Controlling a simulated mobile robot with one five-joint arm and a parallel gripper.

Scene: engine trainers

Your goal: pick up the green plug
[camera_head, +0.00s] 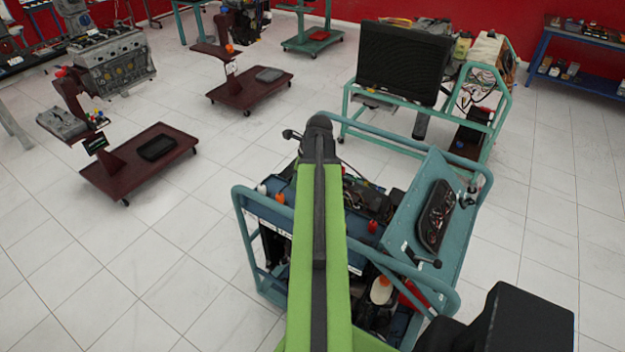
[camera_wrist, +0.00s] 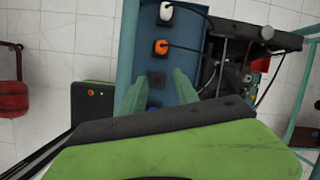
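I cannot make out a green plug in either view. In the wrist view, my gripper (camera_wrist: 160,78) is open, with its two teal fingers apart over a blue panel (camera_wrist: 183,82). A dark square socket (camera_wrist: 156,80) shows between the fingertips, and no held object is visible. An orange plug (camera_wrist: 161,47) and a white plug (camera_wrist: 166,12) sit on the panel beyond the fingertips, each with a black cable. In the head view, my green arm hides the gripper and part of the panel; the white plug (camera_head: 262,189) and orange plug (camera_head: 280,198) show left of it.
A teal tube frame (camera_head: 243,235) surrounds the engine trainer, with a tilted instrument board (camera_head: 408,250) at its right. Another trainer with a black screen (camera_head: 401,62) stands behind. Dark red stands (camera_head: 140,180) are at the left. White floor (camera_head: 120,270) is clear front left.

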